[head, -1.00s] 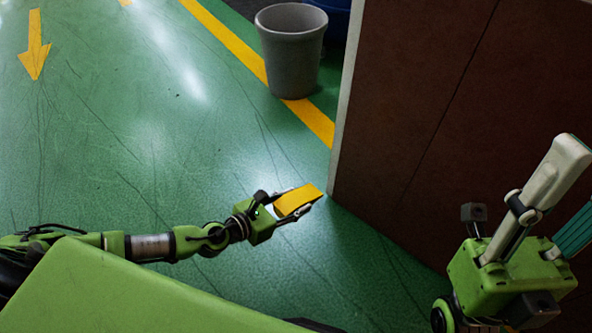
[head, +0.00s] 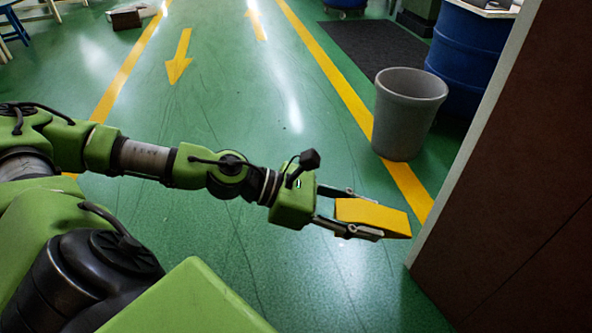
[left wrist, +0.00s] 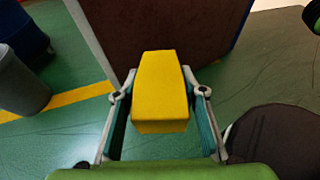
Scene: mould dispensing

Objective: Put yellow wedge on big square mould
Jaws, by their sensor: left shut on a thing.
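The yellow wedge (head: 370,214) is held between the fingers of my left gripper (head: 358,218), off the floor, in the head view. In the left wrist view the wedge (left wrist: 160,88) sits between the two teal-padded fingers of the left gripper (left wrist: 161,120), its body reaching out past them. The left gripper is shut on it. The big square mould is not in view. My right gripper is not clearly in view now.
A brown panel (head: 520,200) stands close to the right of the wedge. A grey bin (head: 406,115) and a blue barrel (head: 468,58) stand behind it. A dark mat (head: 385,52) lies farther back. The green floor with yellow lines is open ahead and left.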

